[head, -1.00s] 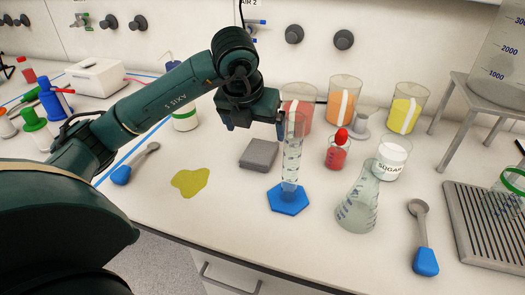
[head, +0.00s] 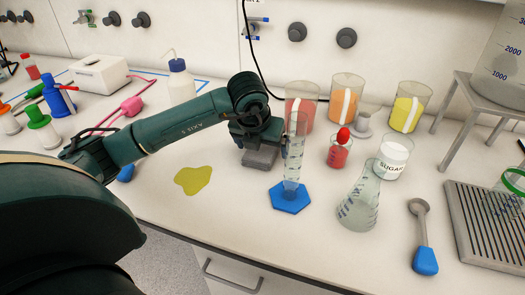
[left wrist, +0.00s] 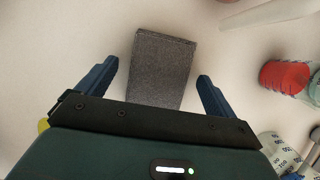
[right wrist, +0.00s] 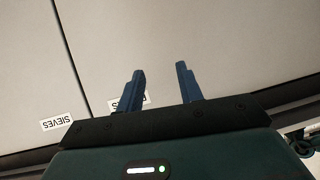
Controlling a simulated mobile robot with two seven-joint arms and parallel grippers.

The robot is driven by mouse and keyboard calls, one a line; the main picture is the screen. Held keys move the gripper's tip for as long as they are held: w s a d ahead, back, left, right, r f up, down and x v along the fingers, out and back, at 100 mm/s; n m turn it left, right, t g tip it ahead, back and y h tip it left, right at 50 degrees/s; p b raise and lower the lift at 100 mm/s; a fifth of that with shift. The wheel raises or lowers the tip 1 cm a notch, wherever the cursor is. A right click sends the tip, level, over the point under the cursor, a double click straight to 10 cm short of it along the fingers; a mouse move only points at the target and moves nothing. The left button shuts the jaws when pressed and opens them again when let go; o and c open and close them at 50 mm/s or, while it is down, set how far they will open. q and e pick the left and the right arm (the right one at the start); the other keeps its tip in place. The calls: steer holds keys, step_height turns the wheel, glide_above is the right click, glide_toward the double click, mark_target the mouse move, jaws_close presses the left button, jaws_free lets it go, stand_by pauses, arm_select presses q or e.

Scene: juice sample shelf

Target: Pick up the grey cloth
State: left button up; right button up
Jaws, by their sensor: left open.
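The grey cloth (head: 260,158) is a folded grey block lying flat on the white bench, partly hidden behind my left gripper (head: 262,146) in the head view. In the left wrist view the cloth (left wrist: 162,68) lies between the two blue fingers of my left gripper (left wrist: 155,84), which are spread wide. Clear bench shows on both sides between cloth and fingers. My right gripper (right wrist: 160,84) shows only in its own wrist view, its fingers apart with nothing between them, facing grey drawer fronts with "SIEVES" labels.
A graduated cylinder (head: 293,165) on a blue hexagonal base stands just right of the cloth. Beakers of red (head: 301,105), orange (head: 345,98) and yellow (head: 407,108) liquid stand behind. A conical flask (head: 360,200) is further right. A yellow-green spill (head: 194,180) lies on the left.

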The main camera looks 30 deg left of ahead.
arm_select(q)
steer(key=shift+f+b, duration=0.2)
steer(key=shift+b, duration=0.2)
stand_by(0.5)
steer(key=c, duration=1)
